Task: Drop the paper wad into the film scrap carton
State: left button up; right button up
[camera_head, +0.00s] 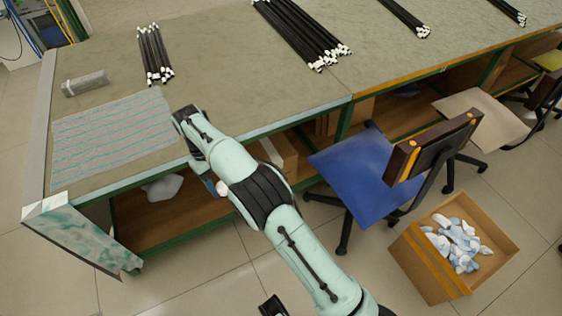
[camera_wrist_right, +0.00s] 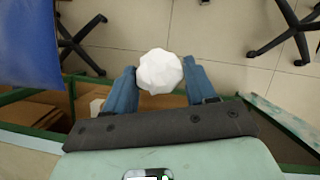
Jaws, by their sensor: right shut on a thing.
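The paper wad (camera_wrist_right: 158,72) is a white, crumpled ball between the two blue fingers of my right gripper (camera_wrist_right: 160,84) in the right wrist view. My right gripper is shut on it. In the head view a small part of the wad (camera_head: 222,188) shows beside my right arm, at the table's front edge; my arm hides most of the gripper. An open cardboard carton (camera_head: 422,266) with white and pale blue scraps stands on the floor at the lower right, well apart from the gripper. My left gripper cannot be made out.
A blue chair (camera_head: 350,165) stands between the gripper and the carton. The workbench (camera_head: 220,60) holds bundles of black rods (camera_head: 300,32), a grey block (camera_head: 85,83) and a striped sheet (camera_head: 112,137). A white bag-like lump (camera_head: 162,187) lies on the lower shelf.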

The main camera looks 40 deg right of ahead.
aim_at(451, 241)
jog(key=i+l+z, duration=0.15)
jog(key=i, duration=0.65)
jog(key=z, duration=3.8)
